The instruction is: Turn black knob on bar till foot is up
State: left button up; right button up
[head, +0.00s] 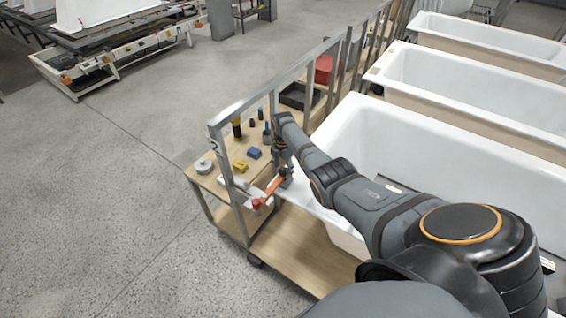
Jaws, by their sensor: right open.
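My right arm reaches in from the lower right, and its small dark gripper (281,166) is at the front end of the wooden cart, beside the metal rail. The jaws are open but tiny in this view. An orange bar-like piece (271,188) with a red end (257,203) lies slantwise just below the gripper. A small black part (287,173) at its upper end looks like the knob, close to the fingers; I cannot tell whether they touch it. The foot cannot be made out clearly. My left gripper is out of view.
The cart's tabletop (206,181) holds a grey roll (203,166), a yellow block (240,166), a blue block (254,153) and several dark-handled tools. A metal rail (270,92) runs along it. White bathtub shells (345,130) stand to the right.

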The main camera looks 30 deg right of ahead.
aim_at(283, 170)
notch_tip(283, 170, up, 12)
jog(key=shift+f, duration=0.2)
dwell(0.4)
